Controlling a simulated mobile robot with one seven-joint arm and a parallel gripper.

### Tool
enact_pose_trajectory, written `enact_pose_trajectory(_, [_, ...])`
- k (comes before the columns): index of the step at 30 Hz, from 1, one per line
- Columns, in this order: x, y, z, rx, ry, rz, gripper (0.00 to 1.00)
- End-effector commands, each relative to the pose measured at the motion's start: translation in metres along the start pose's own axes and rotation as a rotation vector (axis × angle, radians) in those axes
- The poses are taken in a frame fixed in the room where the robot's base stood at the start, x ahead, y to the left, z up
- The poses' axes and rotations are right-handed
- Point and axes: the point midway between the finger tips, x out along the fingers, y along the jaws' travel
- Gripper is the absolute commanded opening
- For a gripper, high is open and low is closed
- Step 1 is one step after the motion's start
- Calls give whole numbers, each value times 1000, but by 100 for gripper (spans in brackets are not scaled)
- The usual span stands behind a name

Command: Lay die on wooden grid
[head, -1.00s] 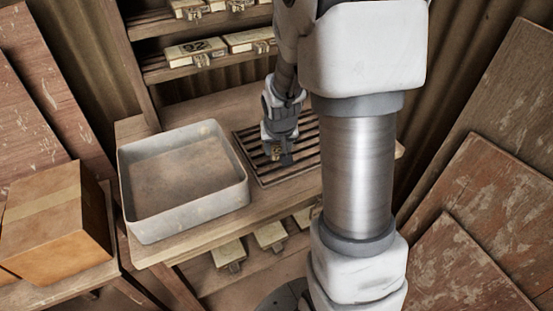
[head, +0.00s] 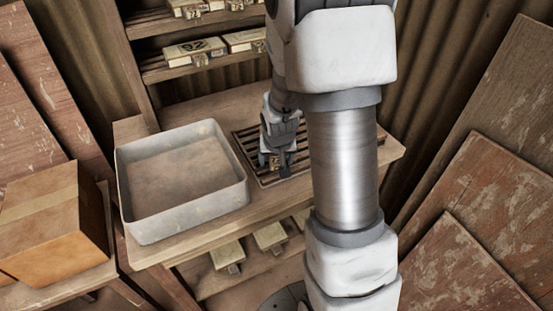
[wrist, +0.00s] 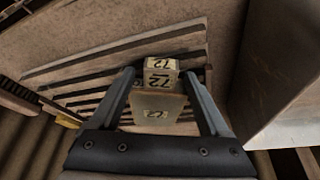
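The die (wrist: 160,105) is a small pale block marked 72 on several faces. In the wrist view it sits between the two fingers of my gripper (wrist: 158,78), which look shut on it. The wooden grid (head: 252,145) is a dark slatted rack on the bench, partly hidden by my arm. Its slats also show behind the die in the wrist view (wrist: 75,78). In the head view my gripper (head: 274,166) points down over the grid's left part, and only a small brassy bit of the die shows. I cannot tell whether the die touches the slats.
A grey metal tray (head: 182,232) stands on the bench close left of the grid. Shelves with several numbered dies (head: 195,52) are behind, and more dies (head: 270,236) lie below the bench top. A cardboard box (head: 50,225) is at left. Boards (head: 470,260) lean at right.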

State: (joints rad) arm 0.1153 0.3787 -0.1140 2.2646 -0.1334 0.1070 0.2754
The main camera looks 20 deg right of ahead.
Motion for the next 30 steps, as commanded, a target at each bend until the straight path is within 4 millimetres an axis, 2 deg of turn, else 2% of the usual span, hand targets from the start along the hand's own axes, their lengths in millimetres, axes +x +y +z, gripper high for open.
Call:
enact_pose_trajectory(11, [-6,0,-2,0,1,0,80])
enact_pose_trajectory(14, [-18,0,-3,0,4,-1,80])
enact_pose_trajectory(24, [-82,0,-3,0,5,-2,80])
enact_pose_trajectory(30, [-110,0,-2,1,4,-1,80])
